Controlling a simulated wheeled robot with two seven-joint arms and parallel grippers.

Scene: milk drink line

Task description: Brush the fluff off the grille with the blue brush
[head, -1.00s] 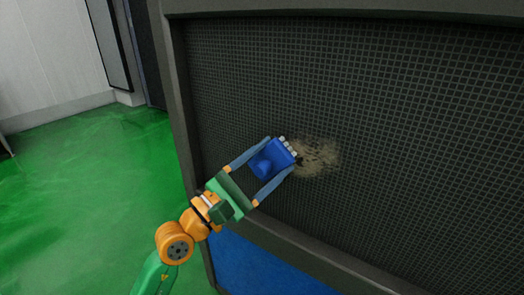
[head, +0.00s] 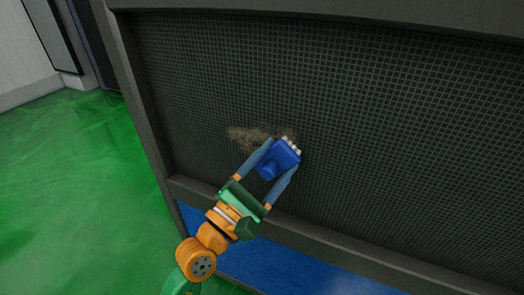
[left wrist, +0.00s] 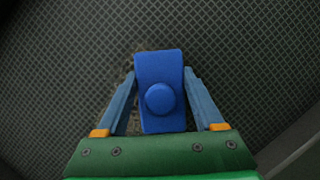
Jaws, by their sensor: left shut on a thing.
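The grille (head: 400,130) is a dark upright mesh panel in a grey frame. A patch of beige fluff (head: 243,138) clings to it left of centre. My left gripper (head: 280,163) is shut on the blue brush (head: 273,164), and its pale bristle tufts point at the mesh at the right end of the fluff. I cannot tell whether the bristles touch the mesh. In the left wrist view the brush (left wrist: 159,70) sits between the two fingers, its round knob facing the camera, and hides most of the fluff behind it. My right gripper is not in view.
The grey frame (head: 147,110) stands out around the grille. A blue panel (head: 265,262) lies below its lower bar. Green floor (head: 70,180) is open at the left, with a pale wall behind it.

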